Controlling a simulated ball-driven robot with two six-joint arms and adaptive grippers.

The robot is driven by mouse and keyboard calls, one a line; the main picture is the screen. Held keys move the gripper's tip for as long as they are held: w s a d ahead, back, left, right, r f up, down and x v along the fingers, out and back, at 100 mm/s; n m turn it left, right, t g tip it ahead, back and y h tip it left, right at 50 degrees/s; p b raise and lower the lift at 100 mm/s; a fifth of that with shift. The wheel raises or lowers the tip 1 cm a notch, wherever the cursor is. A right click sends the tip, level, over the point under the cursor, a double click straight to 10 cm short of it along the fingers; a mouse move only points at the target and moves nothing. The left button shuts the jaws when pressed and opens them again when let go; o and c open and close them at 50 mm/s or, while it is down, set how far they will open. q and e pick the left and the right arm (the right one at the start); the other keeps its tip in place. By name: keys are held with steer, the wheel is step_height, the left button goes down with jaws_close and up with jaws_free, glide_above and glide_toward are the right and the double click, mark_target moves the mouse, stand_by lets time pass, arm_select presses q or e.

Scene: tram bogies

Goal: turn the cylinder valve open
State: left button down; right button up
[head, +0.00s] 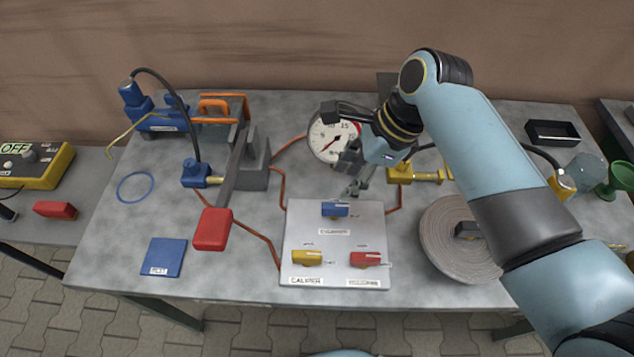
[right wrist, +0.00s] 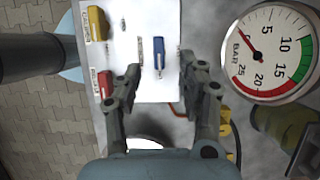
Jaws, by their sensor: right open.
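The pale valve panel (head: 334,275) lies on the grey bench and carries three coloured handles. The blue cylinder valve handle (head: 335,209) is at its back edge, lying left to right in the head view, with a label below it. My right gripper (head: 350,190) is open and empty, just behind and above this handle. In the right wrist view the blue handle (right wrist: 158,52) shows ahead of the gap between the two fingertips (right wrist: 160,75). No contact shows. My left gripper is not in view.
The yellow handle (head: 307,258) and red handle (head: 366,260) sit nearer on the panel. A round pressure gauge (head: 327,142) stands behind it. A red-ended lever (head: 212,229) reaches in at the left, and a grey coiled disc (head: 440,240) lies at the right.

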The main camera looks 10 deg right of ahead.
mark_target(326, 205)
steer(key=shift+w+a+f, duration=0.15)
steer(key=shift+a+f, duration=0.05)
steer(key=shift+f, duration=0.15)
steer(key=x, duration=0.4)
steer(key=shift+s+a+f+b, duration=0.15)
steer(key=shift+s+b, duration=0.15)
steer(key=x, duration=0.4)
steer(key=shift+w+f+b, duration=0.15)
steer(key=shift+w+b, duration=0.05)
steer(key=shift+b, duration=0.15)
steer(key=shift+a+f, duration=0.15)
steer(key=shift+f, duration=0.4)
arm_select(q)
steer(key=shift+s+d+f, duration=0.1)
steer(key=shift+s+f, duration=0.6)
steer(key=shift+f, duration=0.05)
arm_select(e)
jaws_close()
